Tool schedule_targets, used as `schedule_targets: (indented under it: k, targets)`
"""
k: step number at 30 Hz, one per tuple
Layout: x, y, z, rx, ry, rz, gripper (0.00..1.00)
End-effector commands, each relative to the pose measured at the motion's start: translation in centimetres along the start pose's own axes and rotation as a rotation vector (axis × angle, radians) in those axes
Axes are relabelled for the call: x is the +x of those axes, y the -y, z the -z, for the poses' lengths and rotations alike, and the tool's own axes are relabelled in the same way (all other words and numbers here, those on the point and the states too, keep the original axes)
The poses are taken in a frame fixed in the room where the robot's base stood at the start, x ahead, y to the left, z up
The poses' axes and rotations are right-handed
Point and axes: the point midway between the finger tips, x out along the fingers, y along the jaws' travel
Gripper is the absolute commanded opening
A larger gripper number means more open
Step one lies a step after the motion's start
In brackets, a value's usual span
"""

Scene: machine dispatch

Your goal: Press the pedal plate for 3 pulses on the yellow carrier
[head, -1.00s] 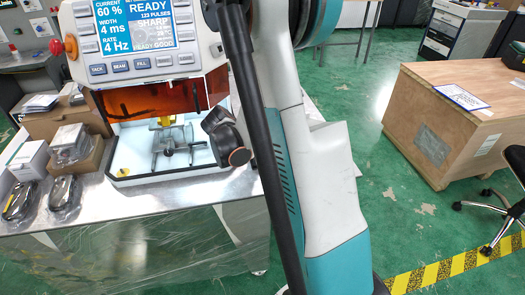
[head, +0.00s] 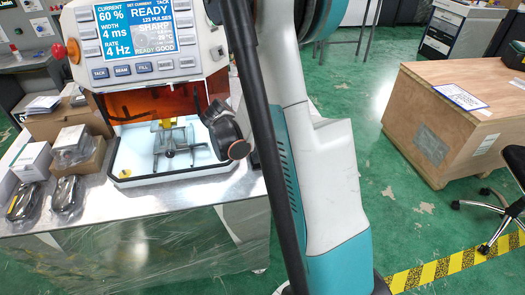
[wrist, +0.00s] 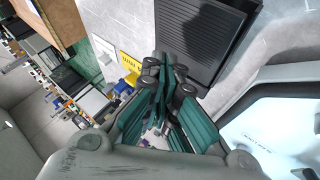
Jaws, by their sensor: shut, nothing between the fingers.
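The machine (head: 150,75) stands on the metal table in the head view, with its screen lit READY and 123 PULSES. A yellow piece, likely the yellow carrier (head: 163,125), shows in its lit chamber above a grey metal fixture (head: 176,143). In the wrist view my gripper (wrist: 163,82) is shut and empty, its teal fingers together. A dark ribbed plate (wrist: 207,38) lies beyond the fingertips; I cannot tell whether it is the pedal plate or whether the fingers touch it. My gripper's fingers cannot be made out in the head view.
Boxes (head: 78,145) and wrapped parts (head: 66,194) crowd the table's left side. A wooden crate (head: 450,120) and a chair (head: 502,200) stand at the right. Green floor between is clear, with yellow-black tape (head: 435,272) at the front.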

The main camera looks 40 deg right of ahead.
Motion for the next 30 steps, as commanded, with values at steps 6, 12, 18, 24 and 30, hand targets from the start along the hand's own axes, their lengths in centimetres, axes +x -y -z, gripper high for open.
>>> schedule_targets:
  k: [6, 12, 18, 24, 30]
  targets:
    - [-1.6, -1.2, 1.2, 0.0, 0.0, 0.0, 0.0]
    - [-2.8, -2.1, 2.0, 0.0, 0.0, 0.0, 0.0]
    - [-2.9, -2.1, 2.1, 0.0, 0.0, 0.0, 0.0]
    - [-2.9, -2.1, 2.1, 0.0, 0.0, 0.0, 0.0]
    - [-2.9, -2.1, 2.1, 0.0, 0.0, 0.0, 0.0]
